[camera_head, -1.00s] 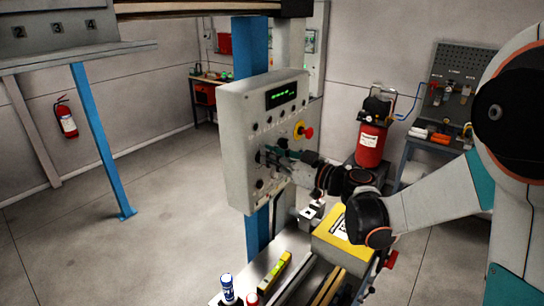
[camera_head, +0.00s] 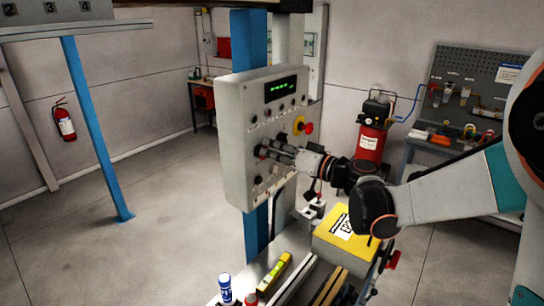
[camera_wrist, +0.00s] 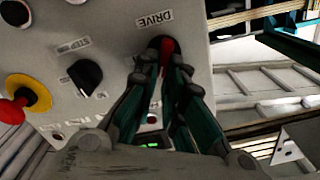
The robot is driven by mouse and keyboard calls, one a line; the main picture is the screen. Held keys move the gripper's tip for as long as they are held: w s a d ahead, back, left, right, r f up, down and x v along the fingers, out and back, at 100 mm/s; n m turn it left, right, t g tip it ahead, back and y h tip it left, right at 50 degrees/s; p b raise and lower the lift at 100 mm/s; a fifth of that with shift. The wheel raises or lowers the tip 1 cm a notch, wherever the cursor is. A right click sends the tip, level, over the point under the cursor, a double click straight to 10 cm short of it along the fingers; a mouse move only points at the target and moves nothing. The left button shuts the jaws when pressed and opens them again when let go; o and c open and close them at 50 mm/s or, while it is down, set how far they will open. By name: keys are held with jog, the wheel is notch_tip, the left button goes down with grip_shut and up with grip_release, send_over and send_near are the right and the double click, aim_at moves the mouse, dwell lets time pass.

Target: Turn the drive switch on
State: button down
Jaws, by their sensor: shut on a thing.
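The grey control panel (camera_head: 235,130) stands on a blue post, with a lit green display. In the wrist view its label reads DRIVE (camera_wrist: 155,19), and beside the label is a red-handled drive switch (camera_wrist: 167,48), partly hidden by my fingers. My gripper (camera_wrist: 166,62) is shut on the drive switch, its fingertips on either side of the red part. In the head view my gripper (camera_head: 264,151) reaches the panel's face from the right. The switch itself is hidden there by the fingers, and its exact angle is hard to tell.
A red emergency stop on a yellow ring (camera_head: 305,127) sits on the panel, up and right of my gripper. A black selector knob (camera_wrist: 85,76) is near my fingers in the wrist view. A yellow box (camera_head: 343,232) is on the bench below my arm.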

jog(key=m+b, duration=0.2)
jog(key=m, duration=0.2)
jog(key=f+m+b, duration=0.1)
jog(key=m, duration=0.3)
jog(key=m+b, duration=0.2)
jog(key=m, duration=0.2)
jog(key=shift+w+d+f+b, duration=0.3)
jog(key=shift+w, duration=0.05)
dwell(0.4)
jog(key=c, duration=1.7)
grip_release()
jog(key=v, duration=1.2)
